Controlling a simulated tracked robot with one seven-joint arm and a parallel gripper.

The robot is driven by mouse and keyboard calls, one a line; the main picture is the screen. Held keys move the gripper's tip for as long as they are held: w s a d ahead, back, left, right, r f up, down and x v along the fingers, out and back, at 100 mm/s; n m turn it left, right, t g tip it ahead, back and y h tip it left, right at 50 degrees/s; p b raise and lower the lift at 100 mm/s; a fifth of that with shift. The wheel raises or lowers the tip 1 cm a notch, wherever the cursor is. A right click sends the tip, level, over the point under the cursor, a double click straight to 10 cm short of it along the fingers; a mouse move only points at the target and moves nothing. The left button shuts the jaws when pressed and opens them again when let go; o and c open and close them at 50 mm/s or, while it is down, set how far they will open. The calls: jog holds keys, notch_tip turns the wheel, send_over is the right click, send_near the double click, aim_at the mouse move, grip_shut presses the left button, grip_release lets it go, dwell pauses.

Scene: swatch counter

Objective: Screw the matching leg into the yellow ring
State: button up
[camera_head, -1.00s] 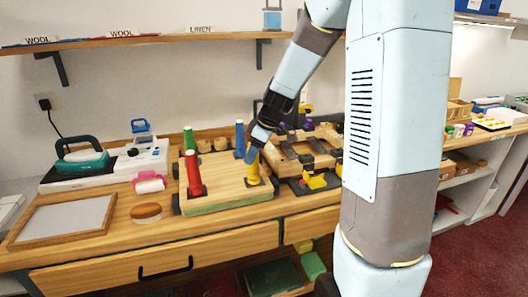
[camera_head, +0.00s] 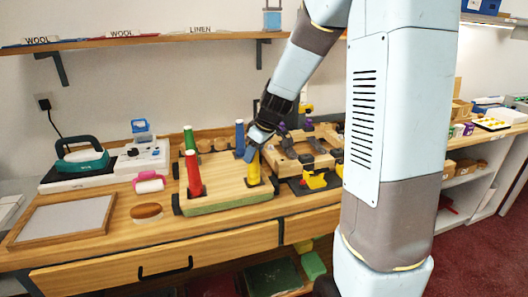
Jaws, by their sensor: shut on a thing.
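A wooden board (camera_head: 222,183) with a green front edge lies on the counter and bears upright legs. A red leg (camera_head: 194,175) stands at its front left, a green leg (camera_head: 188,138) at the back left and a blue leg (camera_head: 240,137) at the back right. A yellow leg (camera_head: 254,168) stands upright at the front right corner. My gripper (camera_head: 252,154) is at the top of the yellow leg and shut on it. The fingers and the leg's top are partly hidden by the wrist. The yellow ring is too small to tell apart from the leg's foot.
Right of the board are a wooden frame with dark clamps (camera_head: 312,143) and a yellow and black tool (camera_head: 314,178). Left are a brown oval brush (camera_head: 147,211), a pink and white roller (camera_head: 149,182) and a framed grey panel (camera_head: 62,220). A shelf (camera_head: 150,40) runs above.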

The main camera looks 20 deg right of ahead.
jog(key=m+h, duration=0.1)
jog(key=m, duration=0.2)
jog(key=m+t+h, duration=0.1)
jog(key=m, duration=0.2)
jog(key=shift+a, duration=0.1)
jog(key=shift+m+h, duration=0.65)
jog(key=shift+m, duration=0.85)
jog(key=shift+m+h, duration=0.65)
jog(key=shift+m, duration=0.85)
jog(key=o, duration=0.8)
